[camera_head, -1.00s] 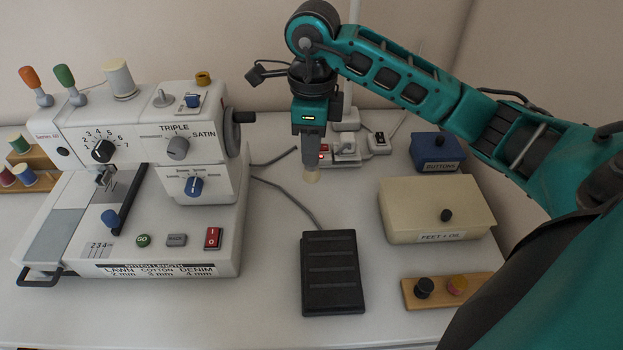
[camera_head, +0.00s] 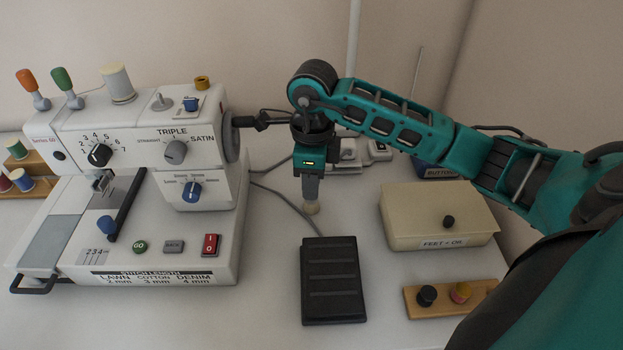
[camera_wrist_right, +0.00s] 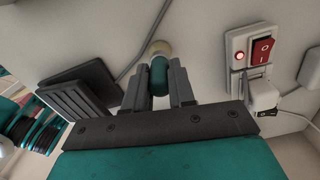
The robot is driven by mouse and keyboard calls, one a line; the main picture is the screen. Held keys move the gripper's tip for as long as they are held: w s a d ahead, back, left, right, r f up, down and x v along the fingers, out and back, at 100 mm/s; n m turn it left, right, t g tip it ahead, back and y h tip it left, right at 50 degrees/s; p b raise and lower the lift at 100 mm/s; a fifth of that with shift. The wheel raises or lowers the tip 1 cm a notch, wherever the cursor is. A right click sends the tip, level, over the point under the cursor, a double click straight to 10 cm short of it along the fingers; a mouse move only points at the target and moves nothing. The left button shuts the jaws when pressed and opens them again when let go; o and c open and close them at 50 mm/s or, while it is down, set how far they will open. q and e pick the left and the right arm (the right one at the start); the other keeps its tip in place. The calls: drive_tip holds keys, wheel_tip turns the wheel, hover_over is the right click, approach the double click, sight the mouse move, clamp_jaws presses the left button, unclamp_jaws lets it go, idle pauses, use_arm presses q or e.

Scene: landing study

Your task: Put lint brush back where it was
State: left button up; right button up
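My right gripper (camera_head: 311,198) points down behind the black foot pedal, to the right of the sewing machine. In the right wrist view its two fingers (camera_wrist_right: 159,92) are closed on a slim thing with a dark teal body and a pale rounded end, which I take to be the lint brush (camera_wrist_right: 159,72). The pale end of the brush (camera_head: 312,207) shows below the fingers in the head view. Whether it touches the table I cannot tell. The rest of the brush is hidden by the gripper. My left gripper is not in view.
The sewing machine (camera_head: 130,200) fills the left. The foot pedal (camera_head: 333,280) lies in front of the gripper, its cable nearby. A cream box (camera_head: 437,212), a blue box (camera_head: 437,171) and a wooden holder (camera_head: 447,299) stand right. A switched power strip (camera_wrist_right: 240,60) is behind the gripper.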

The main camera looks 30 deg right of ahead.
drive_tip(key=o, duration=0.4)
drive_tip(key=shift+o, duration=0.2)
drive_tip(key=shift+r+p, duration=0.3)
use_arm(q)
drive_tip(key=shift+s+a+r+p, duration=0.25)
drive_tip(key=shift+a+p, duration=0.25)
drive_tip(key=shift+p, duration=0.2)
use_arm(e)
wheel_tip(320, 180, up, 12)
drive_tip(key=shift+f, duration=0.15)
drive_tip(key=shift+d, duration=0.1)
